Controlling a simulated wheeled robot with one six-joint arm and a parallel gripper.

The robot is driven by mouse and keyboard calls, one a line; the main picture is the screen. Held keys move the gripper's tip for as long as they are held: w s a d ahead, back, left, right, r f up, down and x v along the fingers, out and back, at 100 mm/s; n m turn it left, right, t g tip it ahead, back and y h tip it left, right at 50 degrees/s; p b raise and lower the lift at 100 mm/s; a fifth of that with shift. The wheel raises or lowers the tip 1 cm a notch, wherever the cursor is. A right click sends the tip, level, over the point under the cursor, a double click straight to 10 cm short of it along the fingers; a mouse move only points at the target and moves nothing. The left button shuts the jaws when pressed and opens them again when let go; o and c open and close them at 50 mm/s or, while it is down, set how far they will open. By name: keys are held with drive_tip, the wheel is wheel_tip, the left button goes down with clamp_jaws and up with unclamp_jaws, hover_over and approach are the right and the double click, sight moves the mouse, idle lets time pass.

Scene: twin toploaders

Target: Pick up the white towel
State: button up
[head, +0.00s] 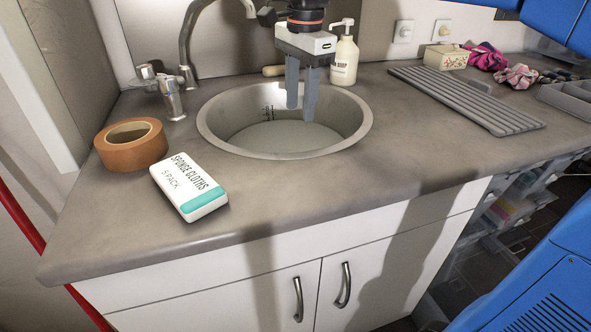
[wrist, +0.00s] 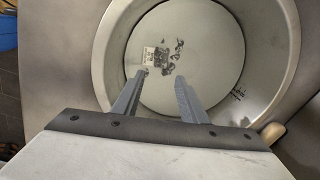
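I see no white towel that I can make out in either view. A white pack labelled "Sponge Cloths 5 pack" (head: 188,187) lies on the counter, left of and in front of the round sink (head: 215,128). My gripper (head: 300,112) points down over the sink, with its fingertips inside the rim. The wrist view shows my gripper (wrist: 162,77) with its two fingers apart and nothing between them. Below them is a pale round surface (wrist: 205,45) in the sink with dark marks and a small label. I cannot tell whether this is water or the sink bottom.
A brown tape roll (head: 131,146) and a tap (head: 187,72) are left of the sink. A soap bottle (head: 344,62) stands behind it. To the right are a grey ribbed drainer (head: 466,98), a small box (head: 446,57) and pink patterned cloths (head: 487,57).

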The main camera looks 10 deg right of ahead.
drive_tip(key=f, duration=0.8)
drive_tip(key=shift+w+a, duration=0.1)
drive_tip(key=shift+w, duration=0.15)
drive_tip(key=shift+w+a+f, duration=0.1)
drive_tip(key=shift+w+f, duration=0.1)
drive_tip(key=shift+f, duration=1.2)
drive_tip(key=shift+w+f, duration=0.2)
drive_tip(key=shift+f, duration=1.2)
clamp_jaws()
